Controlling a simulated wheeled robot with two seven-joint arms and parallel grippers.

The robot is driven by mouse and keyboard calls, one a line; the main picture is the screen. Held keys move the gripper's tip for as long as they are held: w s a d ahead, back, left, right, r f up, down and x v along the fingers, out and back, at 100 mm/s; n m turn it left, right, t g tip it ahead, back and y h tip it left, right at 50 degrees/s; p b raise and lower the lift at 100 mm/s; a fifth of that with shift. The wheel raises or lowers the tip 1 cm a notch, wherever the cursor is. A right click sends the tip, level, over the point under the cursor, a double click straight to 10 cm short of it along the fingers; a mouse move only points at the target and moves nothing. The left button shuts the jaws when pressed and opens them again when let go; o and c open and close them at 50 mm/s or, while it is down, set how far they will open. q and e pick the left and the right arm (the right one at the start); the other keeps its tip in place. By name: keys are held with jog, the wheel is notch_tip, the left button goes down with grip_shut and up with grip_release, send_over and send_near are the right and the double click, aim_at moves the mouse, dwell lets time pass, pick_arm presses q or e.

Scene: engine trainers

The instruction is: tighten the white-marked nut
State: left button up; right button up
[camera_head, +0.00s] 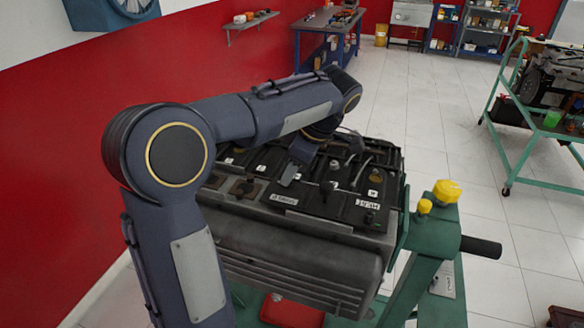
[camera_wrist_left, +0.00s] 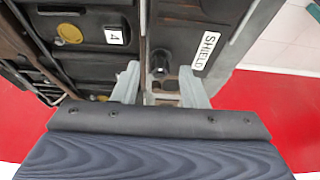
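The engine (camera_head: 300,237) sits on a green stand, its dark top carrying several posts and small white labels. My left gripper (camera_head: 291,172) is low over the middle of that top, partly hidden by my arm in the head view. In the left wrist view its two pale fingers (camera_wrist_left: 160,88) stand apart. A dark cylindrical post or nut (camera_wrist_left: 160,64) shows just beyond the gap between them, near a white "SHIELD" label (camera_wrist_left: 207,48). Contact with it cannot be told. No white mark on a nut can be made out. My right gripper is not in view.
The green stand (camera_head: 436,245) has yellow knobs (camera_head: 446,191) and a dark handle (camera_head: 481,247) at the engine's right. A workbench (camera_head: 328,25) stands at the back, and a green trolley (camera_head: 516,150) at the right. Tiled floor between them is clear.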

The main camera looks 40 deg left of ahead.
pick_arm(q)
jog(key=shift+f, duration=0.2)
grip_shut()
